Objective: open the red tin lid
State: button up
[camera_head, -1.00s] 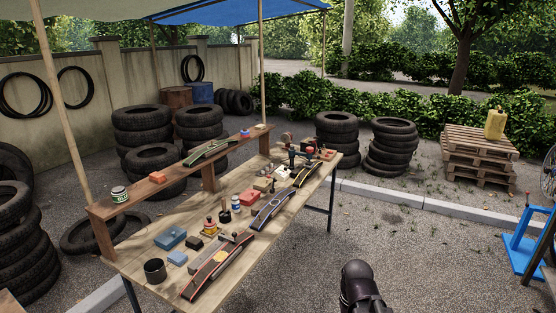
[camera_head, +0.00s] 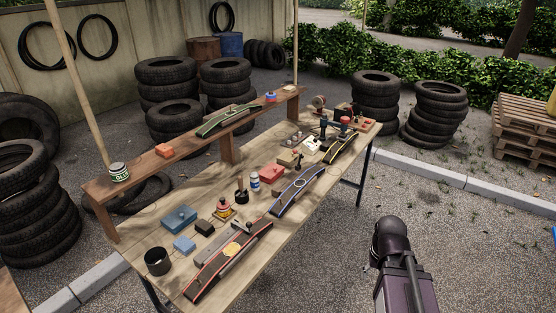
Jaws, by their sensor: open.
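A small red tin (camera_head: 271,174) lies on the wooden workbench (camera_head: 205,271), near its middle towards the shelf side. Its red top looks flat and closed, but it is too small to make out the lid's edge or a catch. A dark rounded part of my arm stands at the lower right, in front of the bench and well apart from the tin. My gripper does not show.
Near the tin are a white-and-blue bottle (camera_head: 254,181), a blue-edged curved strip (camera_head: 298,190) and a pale box (camera_head: 288,158). A raised shelf (camera_head: 187,152) runs behind. Gravel right of the bench is open; tyre stacks (camera_head: 375,98) stand beyond.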

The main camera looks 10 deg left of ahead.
aim_at(272, 170)
jog(key=u, duration=0.05)
jog(key=i, duration=1.4)
jog(key=u, duration=1.45)
jog(key=k, duration=0.7)
jog(key=u, duration=0.1)
